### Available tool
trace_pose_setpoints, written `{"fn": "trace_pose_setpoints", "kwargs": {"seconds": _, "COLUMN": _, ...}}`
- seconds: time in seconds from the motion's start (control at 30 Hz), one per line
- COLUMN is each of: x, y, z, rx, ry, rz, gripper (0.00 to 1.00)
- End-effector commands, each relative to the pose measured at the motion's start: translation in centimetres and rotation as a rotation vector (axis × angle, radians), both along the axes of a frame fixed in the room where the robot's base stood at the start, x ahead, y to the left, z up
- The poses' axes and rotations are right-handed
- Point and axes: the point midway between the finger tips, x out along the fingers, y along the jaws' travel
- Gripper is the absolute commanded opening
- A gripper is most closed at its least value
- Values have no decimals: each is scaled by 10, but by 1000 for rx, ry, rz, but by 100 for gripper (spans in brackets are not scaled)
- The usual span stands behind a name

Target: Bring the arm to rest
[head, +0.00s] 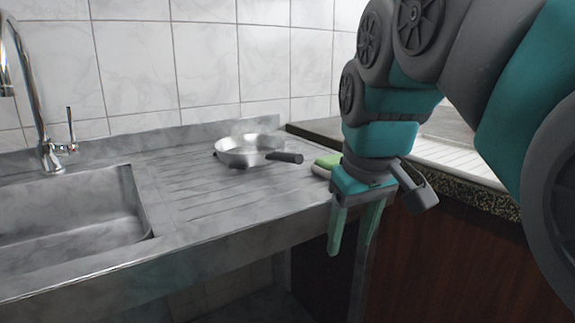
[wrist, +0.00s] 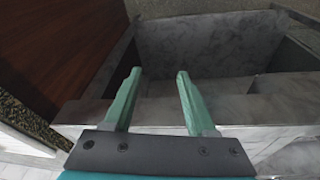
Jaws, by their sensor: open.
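My gripper (head: 350,245) hangs pointing down in front of the counter's front edge in the head view. Its two green fingers are apart with nothing between them. The wrist view also shows my gripper (wrist: 155,80) open and empty, above the counter edge and a grey surface lower down. My arm is bent and comes in from the right side of the head view.
A steel pan (head: 248,150) with a dark handle sits on the ribbed drainboard (head: 190,185). A green sponge-like item (head: 325,162) lies partly behind my wrist. A sink (head: 70,215) with a tap (head: 48,150) is at left. A brown cabinet (head: 450,265) stands at right.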

Motion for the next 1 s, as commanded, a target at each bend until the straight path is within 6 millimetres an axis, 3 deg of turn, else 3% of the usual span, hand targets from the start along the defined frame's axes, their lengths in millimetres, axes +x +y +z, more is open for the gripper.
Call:
{"fn": "trace_pose_setpoints", "kwargs": {"seconds": 0.03, "x": -10, "y": -7, "z": -20, "rx": 1, "ry": 37, "rz": -28, "gripper": 57}}
{"fn": "trace_pose_setpoints", "kwargs": {"seconds": 0.27, "x": -57, "y": -29, "z": -101, "rx": 2, "ry": 160, "rz": -151, "gripper": 57}}
{"fn": "trace_pose_setpoints", "kwargs": {"seconds": 0.6, "x": -151, "y": -51, "z": -211, "rx": -10, "ry": 329, "rz": -306, "gripper": 57}}
{"fn": "trace_pose_setpoints", "kwargs": {"seconds": 0.8, "x": -189, "y": -55, "z": -247, "rx": -21, "ry": 388, "rz": -354, "gripper": 57}}
{"fn": "trace_pose_setpoints", "kwargs": {"seconds": 1.0, "x": -198, "y": -56, "z": -255, "rx": -23, "ry": 399, "rz": -366, "gripper": 57}}
